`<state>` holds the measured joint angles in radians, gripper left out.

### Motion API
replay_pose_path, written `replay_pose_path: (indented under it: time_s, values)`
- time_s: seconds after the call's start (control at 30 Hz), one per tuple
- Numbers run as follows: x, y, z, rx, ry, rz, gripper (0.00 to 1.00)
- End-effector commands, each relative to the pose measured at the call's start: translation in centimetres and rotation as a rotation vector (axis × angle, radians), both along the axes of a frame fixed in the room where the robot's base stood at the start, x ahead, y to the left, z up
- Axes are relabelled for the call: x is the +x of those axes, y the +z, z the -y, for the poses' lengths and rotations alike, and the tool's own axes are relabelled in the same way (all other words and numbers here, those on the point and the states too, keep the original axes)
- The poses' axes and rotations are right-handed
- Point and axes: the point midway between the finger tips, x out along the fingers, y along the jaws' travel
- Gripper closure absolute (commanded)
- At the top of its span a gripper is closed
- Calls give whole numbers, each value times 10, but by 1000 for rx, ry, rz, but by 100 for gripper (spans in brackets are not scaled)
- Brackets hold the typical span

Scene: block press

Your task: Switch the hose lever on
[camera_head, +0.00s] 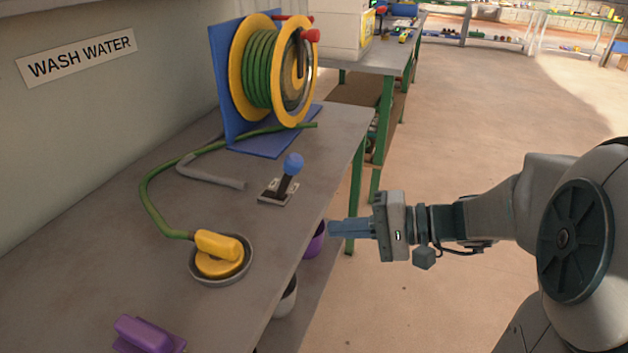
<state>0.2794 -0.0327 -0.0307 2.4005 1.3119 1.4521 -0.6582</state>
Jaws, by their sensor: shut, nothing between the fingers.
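The hose lever (287,182) stands on the grey table, a dark stick with a round blue knob (293,163) on a small dark base plate. Its stick leans a little to the right. Which setting that tilt means cannot be told. My gripper (332,229) is shut and empty, off the table's right edge, to the right of the lever and nearer to the camera. It points left and is apart from the lever. A green hose (151,205) runs from the yellow hose reel (240,73) to a yellow nozzle piece (218,246) resting in a round grey dish (205,278).
A grey bent pipe (212,177) lies left of the lever. A purple object (150,336) sits at the table's near end. A purple bucket (315,243) and a pale one (287,298) stand below the table edge. The floor (450,130) at right is open.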

Motion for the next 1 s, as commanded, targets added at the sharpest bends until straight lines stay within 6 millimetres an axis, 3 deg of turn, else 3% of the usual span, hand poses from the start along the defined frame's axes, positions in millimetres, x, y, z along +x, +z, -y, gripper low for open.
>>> replay_pose_path:
  time_s: [0.03,0.2,0.3,0.47,0.77,1.0]
  values:
    - [16,-20,8,79,-52,30,100]
    - [57,-26,37,276,-208,158,100]
    - [72,-27,52,339,-275,216,100]
    - [81,-25,64,380,-326,260,100]
    - [82,-23,64,382,-328,262,100]
    - [90,-21,49,381,-323,262,100]
